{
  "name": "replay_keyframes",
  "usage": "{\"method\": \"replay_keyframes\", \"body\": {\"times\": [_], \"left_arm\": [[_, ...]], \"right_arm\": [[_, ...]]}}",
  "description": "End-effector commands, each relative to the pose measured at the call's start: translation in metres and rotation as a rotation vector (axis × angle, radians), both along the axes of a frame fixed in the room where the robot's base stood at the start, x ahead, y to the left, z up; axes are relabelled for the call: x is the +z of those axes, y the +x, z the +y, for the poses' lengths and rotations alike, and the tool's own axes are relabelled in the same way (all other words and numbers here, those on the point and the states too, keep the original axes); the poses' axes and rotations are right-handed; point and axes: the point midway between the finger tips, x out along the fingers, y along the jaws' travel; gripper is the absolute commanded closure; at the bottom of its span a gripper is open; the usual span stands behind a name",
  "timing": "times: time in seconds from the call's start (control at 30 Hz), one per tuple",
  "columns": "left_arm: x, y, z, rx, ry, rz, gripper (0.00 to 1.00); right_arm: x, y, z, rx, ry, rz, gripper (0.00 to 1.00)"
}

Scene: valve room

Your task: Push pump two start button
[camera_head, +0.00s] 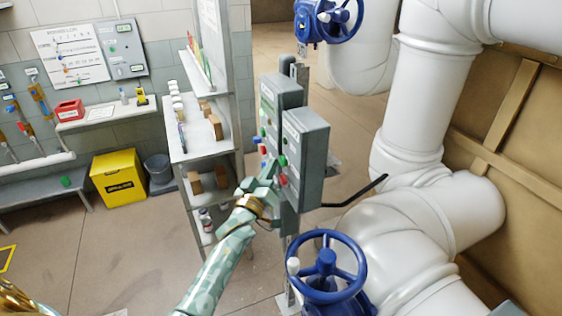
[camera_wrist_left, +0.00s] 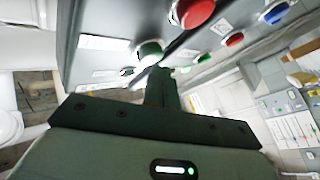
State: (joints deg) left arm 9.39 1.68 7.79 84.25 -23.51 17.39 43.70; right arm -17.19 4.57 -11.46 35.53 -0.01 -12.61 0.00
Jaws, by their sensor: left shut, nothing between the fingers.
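Two grey control boxes stand on a post in the middle of the head view. The nearer box (camera_head: 305,145) carries a green button (camera_head: 283,160) and a red button (camera_head: 282,180); in the wrist view they are the green button (camera_wrist_left: 150,52) and the red button (camera_wrist_left: 194,11). The farther box (camera_head: 270,103) has green, red and blue buttons. Their labels are too small to read. My left gripper (camera_head: 268,178) is shut and empty, its fingertips (camera_wrist_left: 162,76) close in front of the green button; I cannot tell whether they touch. My right gripper is not in view.
A blue handwheel (camera_head: 327,267) stands below the boxes, and another (camera_head: 330,18) is above. A black lever (camera_head: 355,192) sticks out to the right before large white pipes (camera_head: 425,95). A shelf unit (camera_head: 197,130) stands left of the boxes.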

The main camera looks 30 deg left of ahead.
Motion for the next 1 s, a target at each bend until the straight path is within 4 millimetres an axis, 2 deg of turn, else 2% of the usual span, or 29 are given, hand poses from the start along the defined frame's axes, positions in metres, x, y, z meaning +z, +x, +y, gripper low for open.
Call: {"method": "replay_keyframes", "body": {"times": [1.0], "left_arm": [[-0.0009,0.0061,-0.0054,0.0,-0.001,0.001,1.0]], "right_arm": [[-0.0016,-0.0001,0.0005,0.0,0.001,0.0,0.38]]}}
